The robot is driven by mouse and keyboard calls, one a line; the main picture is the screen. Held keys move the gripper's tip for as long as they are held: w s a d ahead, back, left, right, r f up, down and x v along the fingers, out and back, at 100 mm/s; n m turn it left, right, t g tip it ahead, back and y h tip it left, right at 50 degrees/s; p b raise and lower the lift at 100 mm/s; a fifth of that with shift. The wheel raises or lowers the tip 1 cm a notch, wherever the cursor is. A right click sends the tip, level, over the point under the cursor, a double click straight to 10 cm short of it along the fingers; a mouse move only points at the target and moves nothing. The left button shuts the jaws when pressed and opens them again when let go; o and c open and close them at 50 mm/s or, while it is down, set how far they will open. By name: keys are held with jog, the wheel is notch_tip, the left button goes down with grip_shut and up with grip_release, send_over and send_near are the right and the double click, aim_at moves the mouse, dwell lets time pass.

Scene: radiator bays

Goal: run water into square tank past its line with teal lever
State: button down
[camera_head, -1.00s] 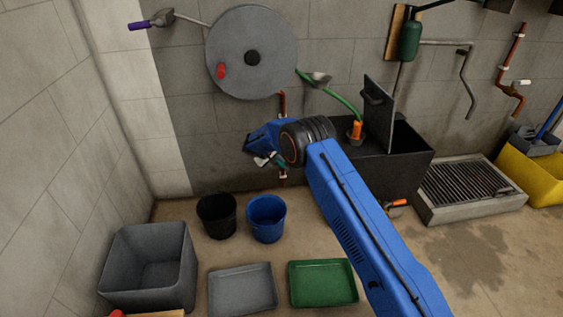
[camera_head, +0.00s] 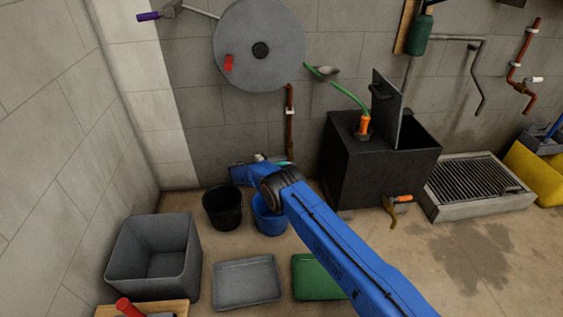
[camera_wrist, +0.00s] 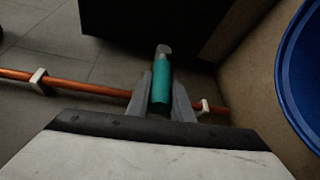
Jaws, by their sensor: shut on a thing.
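The teal lever (camera_wrist: 160,82) stands between the two fingers of my gripper (camera_wrist: 161,92) in the wrist view, and the fingers are shut on it. Its grey end sticks out past the fingertips. A bit of teal (camera_head: 285,163) shows beside my gripper (camera_head: 266,160) in the head view, at the foot of the copper pipe (camera_head: 289,120) on the wall. A dark square tank (camera_head: 350,165) with its lid (camera_head: 387,105) raised stands to the right. Its inside is too dark to show a water level or a line.
A black bucket (camera_head: 222,222) and a blue bucket (camera_head: 270,226) stand below my wrist. A grey tub (camera_head: 125,273), a grey tray (camera_head: 246,300) and a green tray (camera_head: 315,290) are in front. A green hose (camera_head: 347,92) runs to an orange fitting (camera_head: 363,125) on the tank.

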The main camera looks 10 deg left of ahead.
jog(key=shift+f+t+h, duration=0.3)
dwell(0.5)
jog(key=c, duration=1.6)
grip_release()
jog(key=shift+o, duration=0.2)
jog(key=v, duration=1.7)
jog(key=shift+a+f, duration=0.15)
jog(key=shift+a, duration=0.05)
jog(key=shift+s, duration=0.15)
